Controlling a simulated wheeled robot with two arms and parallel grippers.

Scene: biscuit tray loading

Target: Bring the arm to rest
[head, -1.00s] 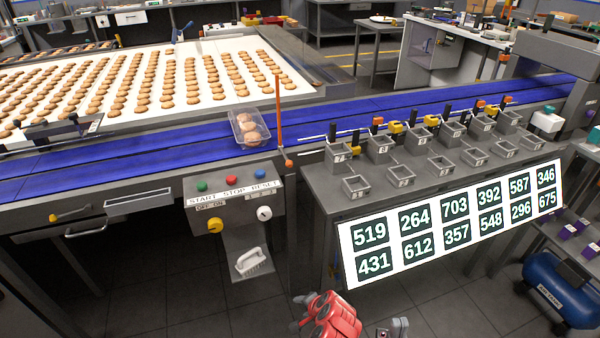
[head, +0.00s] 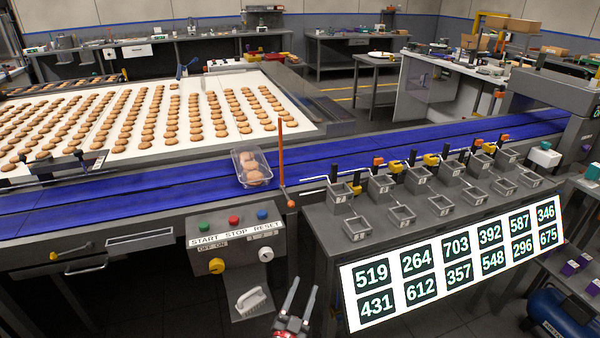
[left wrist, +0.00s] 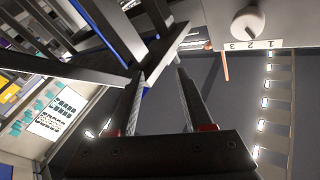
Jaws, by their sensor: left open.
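My left gripper (head: 302,284) shows at the bottom middle of the head view, its two dark fingers spread and pointing up and away. It is open and empty, in front of the control panel (head: 206,258) and left of the number board. In the left wrist view my left gripper (left wrist: 158,78) has its fingers apart with nothing between them; dark beams and a grey floor lie beyond. My right gripper is not in view.
A clear tray (head: 237,166) holding biscuits sits on the blue belt (head: 130,200) beside an orange post (head: 281,160). A white brush (head: 250,298) lies below the panel. The number board (head: 395,304) and several grey bins (head: 340,192) stand to the right.

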